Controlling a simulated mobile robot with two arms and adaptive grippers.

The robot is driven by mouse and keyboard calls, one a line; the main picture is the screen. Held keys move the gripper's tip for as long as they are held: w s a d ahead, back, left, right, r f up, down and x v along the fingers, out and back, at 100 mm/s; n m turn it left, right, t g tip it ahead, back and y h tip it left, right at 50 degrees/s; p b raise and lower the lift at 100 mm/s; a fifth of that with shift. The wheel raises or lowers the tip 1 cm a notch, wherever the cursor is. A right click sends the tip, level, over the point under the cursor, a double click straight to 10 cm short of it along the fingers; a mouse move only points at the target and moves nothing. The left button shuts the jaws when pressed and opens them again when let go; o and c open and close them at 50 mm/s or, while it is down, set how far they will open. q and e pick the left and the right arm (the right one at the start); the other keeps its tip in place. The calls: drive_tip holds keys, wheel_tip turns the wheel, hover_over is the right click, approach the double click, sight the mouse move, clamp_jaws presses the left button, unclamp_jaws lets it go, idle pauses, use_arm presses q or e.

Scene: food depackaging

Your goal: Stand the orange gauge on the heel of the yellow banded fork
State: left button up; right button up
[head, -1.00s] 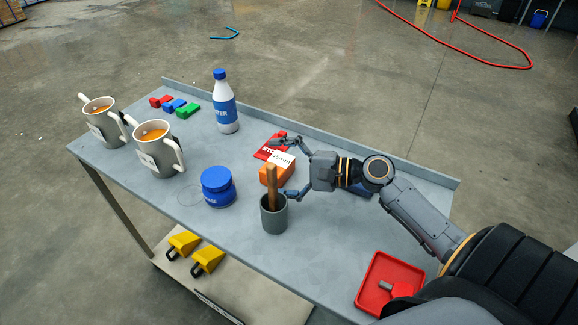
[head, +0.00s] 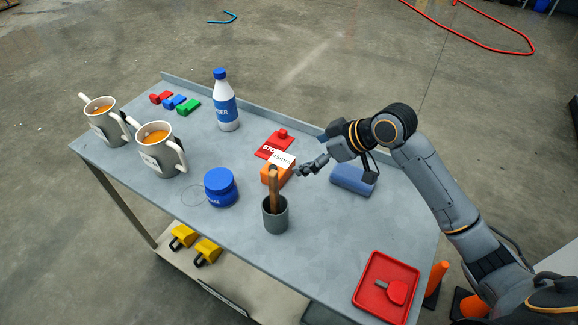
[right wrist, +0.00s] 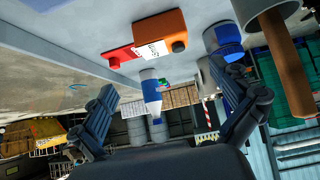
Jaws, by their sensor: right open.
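The orange gauge (head: 268,174) is a block with a white label reading 45mm. It stands on the grey trolley top, partly behind the wooden handle in the grey cup. It also shows in the right wrist view (right wrist: 163,32), beyond the fingers. My right gripper (head: 307,170) is just to the right of the gauge, apart from it and empty. In the right wrist view its fingers (right wrist: 163,80) are spread wide with nothing between them. I see no fork with yellow bands in these views. My left gripper is not in view.
Near the gauge are a grey cup (head: 276,220), a blue jar (head: 220,190), a red STOP piece (head: 270,149) and a blue case (head: 352,180). A red tray (head: 366,287) is at the near right. Mugs and a bottle (head: 225,108) stand farther off. Yellow wedges (head: 207,249) lie below.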

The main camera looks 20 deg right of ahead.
sight(281, 166)
drive_tip(key=x, duration=0.6)
drive_tip(key=shift+w+a+f+p, duration=0.1)
drive_tip(key=shift+a+p, duration=0.25)
drive_tip(key=shift+w+a+f, duration=0.25)
drive_tip(key=shift+w+f, duration=0.05)
drive_tip(key=shift+f, duration=0.2)
drive_tip(key=shift+w+a+f, duration=0.1)
drive_tip(key=shift+a+f, duration=0.1)
drive_tip(key=p+x, duration=0.1)
drive_tip(key=x, duration=0.2)
drive_tip(key=shift+a+f, duration=0.15)
drive_tip(key=shift+f, duration=0.15)
drive_tip(key=shift+w+a+f, duration=0.2)
drive_tip(key=shift+w+f, duration=0.05)
drive_tip(key=shift+f, duration=0.15)
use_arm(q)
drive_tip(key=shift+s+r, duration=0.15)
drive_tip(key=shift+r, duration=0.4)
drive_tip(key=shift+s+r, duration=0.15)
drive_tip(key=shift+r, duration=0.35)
use_arm(e)
drive_tip(key=c, duration=1.4)
